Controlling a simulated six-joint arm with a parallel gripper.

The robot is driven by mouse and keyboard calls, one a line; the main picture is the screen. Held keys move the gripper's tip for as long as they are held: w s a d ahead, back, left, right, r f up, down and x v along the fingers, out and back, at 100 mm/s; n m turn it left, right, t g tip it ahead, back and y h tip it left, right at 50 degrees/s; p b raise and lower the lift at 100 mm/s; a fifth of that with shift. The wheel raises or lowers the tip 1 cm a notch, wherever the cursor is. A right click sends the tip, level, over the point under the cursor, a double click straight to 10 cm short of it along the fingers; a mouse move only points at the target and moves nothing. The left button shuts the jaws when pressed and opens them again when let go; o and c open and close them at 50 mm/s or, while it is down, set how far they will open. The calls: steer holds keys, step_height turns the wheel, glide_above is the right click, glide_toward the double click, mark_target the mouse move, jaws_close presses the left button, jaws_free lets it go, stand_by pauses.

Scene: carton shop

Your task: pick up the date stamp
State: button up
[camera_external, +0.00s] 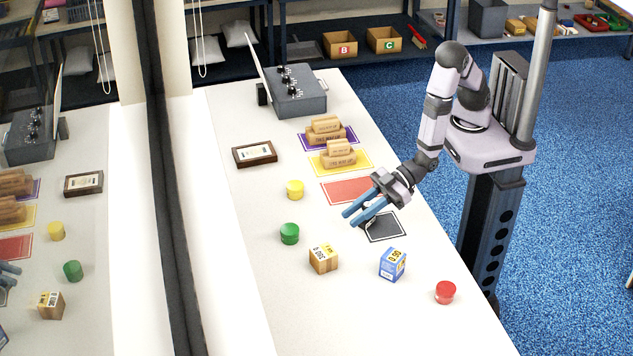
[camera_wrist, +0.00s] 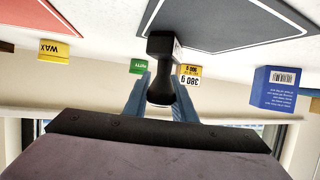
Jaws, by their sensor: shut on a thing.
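The date stamp (camera_wrist: 160,46) is dark, with a block-shaped head and a rounded handle. In the wrist view its handle sits between the two blue fingers of my gripper (camera_wrist: 161,88), which are shut on it. In the external view my gripper (camera_external: 351,217) is low over the white table, beside a black mat (camera_external: 385,229) with a pale border. The stamp is mostly hidden there by the fingers. I cannot tell whether it touches the table.
A bare red mat (camera_external: 347,190) lies behind my gripper. Nearby stand a yellow tin (camera_external: 295,189), a green tin (camera_external: 289,234), a brown carton (camera_external: 323,259), a blue carton (camera_external: 392,264) and a red tin (camera_external: 445,292). Wooden stamps (camera_external: 338,158) occupy the yellow and purple mats.

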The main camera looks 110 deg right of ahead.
steer(key=shift+r, duration=0.15)
step_height(320, 180, up, 10)
stand_by(0.7)
